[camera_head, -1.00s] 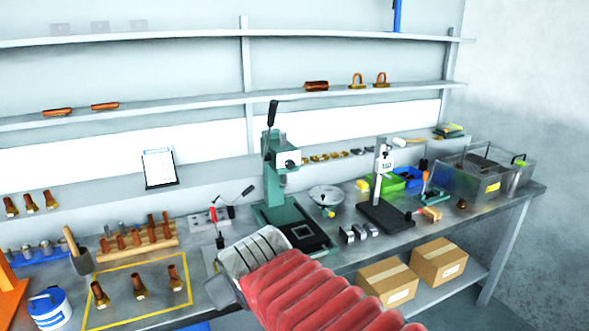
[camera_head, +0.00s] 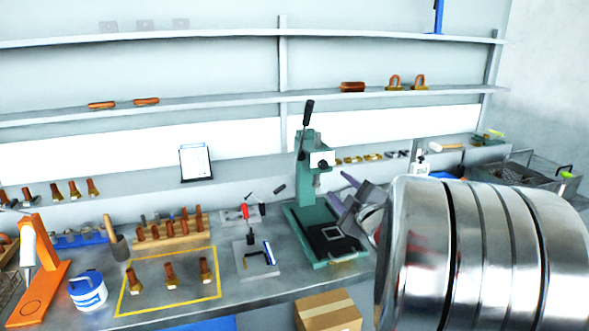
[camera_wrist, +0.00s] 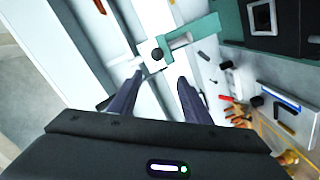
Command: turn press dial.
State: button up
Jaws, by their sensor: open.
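The teal press (camera_head: 312,205) stands on the bench with its black lever up. Its dial (camera_head: 322,163) is a small dark knob on the pale front plate of the press head. In the wrist view the dial (camera_wrist: 157,54) shows beyond my fingertips, roughly centred between them. My gripper (camera_head: 341,190) is open and empty, to the right of the press head and a little below the dial in the head view. In the wrist view my gripper (camera_wrist: 161,77) has its two dark fingers spread, with no visible contact with the dial.
A clipboard (camera_head: 196,162) leans at the back. My arm hides the bench's right part.

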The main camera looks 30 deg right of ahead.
aim_at(324, 167)
jog(key=shift+s+d+f+n+t, duration=0.1)
jog(key=shift+s+d+n+t, duration=0.1)
jog(key=shift+d, duration=0.15)
jog(key=shift+s+d+f+n+t, duration=0.1)
jog(key=shift+d+n, duration=0.1)
jog(key=shift+d, duration=0.1)
jog(key=shift+w, duration=0.15)
jog(key=x, duration=1.3)
jog(key=shift+w, duration=0.35)
jog(key=c, duration=1)
jog(key=shift+s+d+f, duration=0.1)
jog(key=shift+s+d, duration=0.05)
jog(key=shift+d, duration=0.05)
jog(key=shift+a, duration=0.2)
